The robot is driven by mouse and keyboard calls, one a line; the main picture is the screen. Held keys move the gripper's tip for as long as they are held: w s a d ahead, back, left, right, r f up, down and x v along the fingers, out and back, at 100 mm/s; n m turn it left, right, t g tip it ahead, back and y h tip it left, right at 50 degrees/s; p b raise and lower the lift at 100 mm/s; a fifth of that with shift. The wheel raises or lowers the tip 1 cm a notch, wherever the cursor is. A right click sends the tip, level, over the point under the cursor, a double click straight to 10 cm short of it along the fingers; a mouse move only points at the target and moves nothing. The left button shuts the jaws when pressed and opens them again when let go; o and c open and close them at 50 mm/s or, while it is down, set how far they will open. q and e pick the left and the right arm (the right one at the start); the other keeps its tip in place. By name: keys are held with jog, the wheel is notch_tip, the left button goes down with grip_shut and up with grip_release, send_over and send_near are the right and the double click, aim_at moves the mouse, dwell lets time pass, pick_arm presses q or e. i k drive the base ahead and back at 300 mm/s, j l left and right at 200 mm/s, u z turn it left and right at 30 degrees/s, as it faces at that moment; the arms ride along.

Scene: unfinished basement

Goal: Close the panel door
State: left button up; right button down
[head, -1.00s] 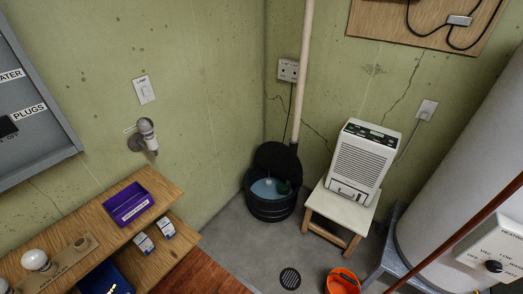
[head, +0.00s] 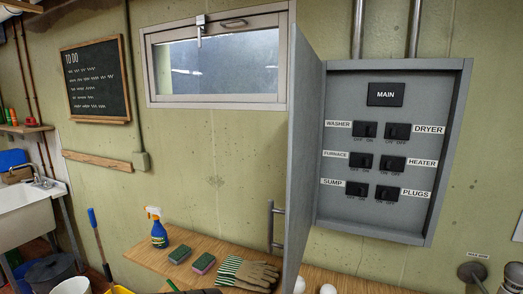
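The grey breaker panel (head: 451,150) is on the wall at the right of the head view. Its door (head: 302,150) stands open, hinged at the panel's left side and swung out toward me, so I see it at a steep angle. A grey bar handle (head: 277,228) sticks out from the door's left face near its lower part. Inside the panel are a MAIN switch (head: 385,94) and several labelled switches, such as DRYER (head: 398,131) and SUMP (head: 357,189). Neither of my grippers shows.
A wooden shelf (head: 140,258) below holds a blue spray bottle (head: 159,234), sponges (head: 203,263) and striped gloves (head: 247,273) close to the door's lower end. A window (head: 215,65) is left of the door. A sink (head: 25,212) stands far left.

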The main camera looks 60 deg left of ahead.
aim_at(306, 68)
jog(key=j+u, duration=0.5)
jog(key=j, duration=0.15)
jog(key=j+u, duration=0.45)
jog(key=j, duration=0.2)
